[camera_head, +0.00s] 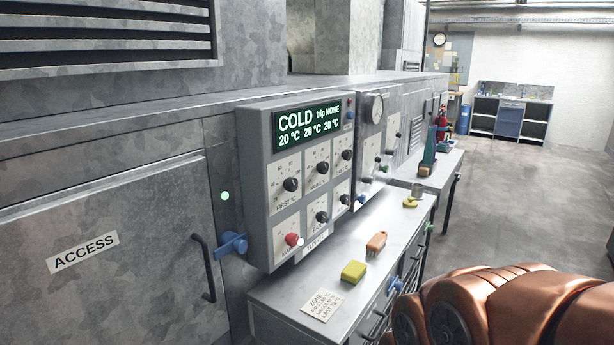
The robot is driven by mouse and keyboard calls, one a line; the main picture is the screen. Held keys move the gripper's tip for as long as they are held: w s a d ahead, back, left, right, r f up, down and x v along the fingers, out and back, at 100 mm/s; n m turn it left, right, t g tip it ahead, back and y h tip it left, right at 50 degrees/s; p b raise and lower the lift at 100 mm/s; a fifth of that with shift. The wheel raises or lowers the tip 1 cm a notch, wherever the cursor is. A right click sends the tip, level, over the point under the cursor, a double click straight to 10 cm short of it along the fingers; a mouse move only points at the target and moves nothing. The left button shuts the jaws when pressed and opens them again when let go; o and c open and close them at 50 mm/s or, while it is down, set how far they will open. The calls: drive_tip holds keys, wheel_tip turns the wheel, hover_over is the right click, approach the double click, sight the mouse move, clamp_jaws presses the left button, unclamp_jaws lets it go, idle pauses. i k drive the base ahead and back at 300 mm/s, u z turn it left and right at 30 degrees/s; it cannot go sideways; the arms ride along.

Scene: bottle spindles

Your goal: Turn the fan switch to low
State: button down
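A grey control box (255,185) stands out from the metal cabinet wall, left of centre. Its green display (307,126) reads COLD, trip NONE, and 20 °C three times. Below are three black dials in an upper row, the leftmost (291,185) labelled FIRST °C. The lower row has a red knob (292,239), a dark knob (321,217) and another small knob (345,199). The lower labels are too small to read surely, so I cannot tell which is the fan switch or its setting. My gripper is not in view; copper-coloured arm parts of mine fill the lower right.
Below the box, a bench (290,300) holds a yellow block (353,271), a brush-like orange-brown thing (376,243) and a printed card (322,304). A blue handle (232,243) juts out left of the box. Open floor (520,210) lies to the right.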

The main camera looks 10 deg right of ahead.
sight(321, 217)
drive_tip(key=u, duration=0.35)
drive_tip(key=i, duration=1)
drive_tip(key=u, duration=0.1)
